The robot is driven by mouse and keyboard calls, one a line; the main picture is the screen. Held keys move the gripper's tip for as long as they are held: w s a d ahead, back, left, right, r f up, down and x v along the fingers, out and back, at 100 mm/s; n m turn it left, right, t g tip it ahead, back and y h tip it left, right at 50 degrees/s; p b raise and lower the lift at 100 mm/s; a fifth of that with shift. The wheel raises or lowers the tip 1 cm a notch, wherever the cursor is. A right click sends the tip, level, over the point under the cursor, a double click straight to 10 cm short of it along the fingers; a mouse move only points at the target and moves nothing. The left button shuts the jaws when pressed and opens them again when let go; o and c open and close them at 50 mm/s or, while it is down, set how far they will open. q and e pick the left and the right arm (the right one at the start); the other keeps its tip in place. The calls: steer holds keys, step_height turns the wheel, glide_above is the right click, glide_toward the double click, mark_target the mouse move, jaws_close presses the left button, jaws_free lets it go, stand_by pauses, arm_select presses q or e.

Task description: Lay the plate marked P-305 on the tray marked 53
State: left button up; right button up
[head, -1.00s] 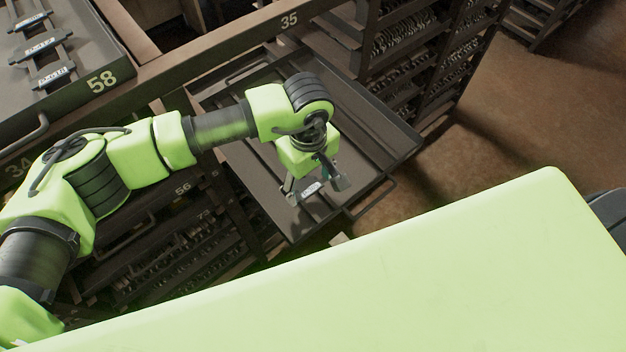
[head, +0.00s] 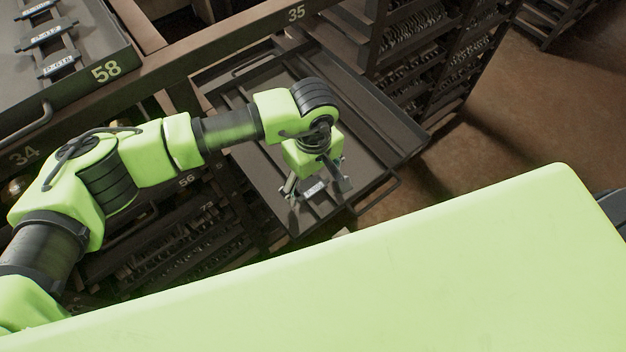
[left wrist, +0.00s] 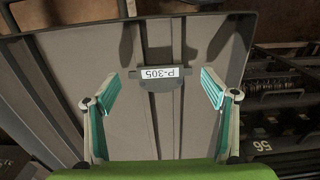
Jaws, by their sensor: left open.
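The plate marked P-305 (left wrist: 166,84) is a small dark piece with a white label. In the left wrist view it lies on a grey tray (left wrist: 75,75) near its raised edge. In the head view the plate (head: 314,189) shows between the fingers of my left gripper (head: 317,186), on the near part of the pulled-out tray (head: 262,178). My left gripper (left wrist: 161,88) is open, one finger on each side of the plate, with gaps to both. No number shows on this tray, so I cannot tell whether it is 53. My right gripper is not in view.
A tray marked 58 (head: 108,88) with several labelled plates stands at upper left. A rack beam marked 35 (head: 270,30) runs behind the pulled-out tray. Shelves with brake shoes (head: 415,40) stand behind. Brown floor (head: 500,110) is clear at right.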

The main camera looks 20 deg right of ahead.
mark_target(313, 188)
arm_select(q)
steer(key=shift+r, duration=0.3)
step_height(313, 188, up, 12)
steer(key=b, duration=0.3)
steer(key=shift+f, duration=0.15)
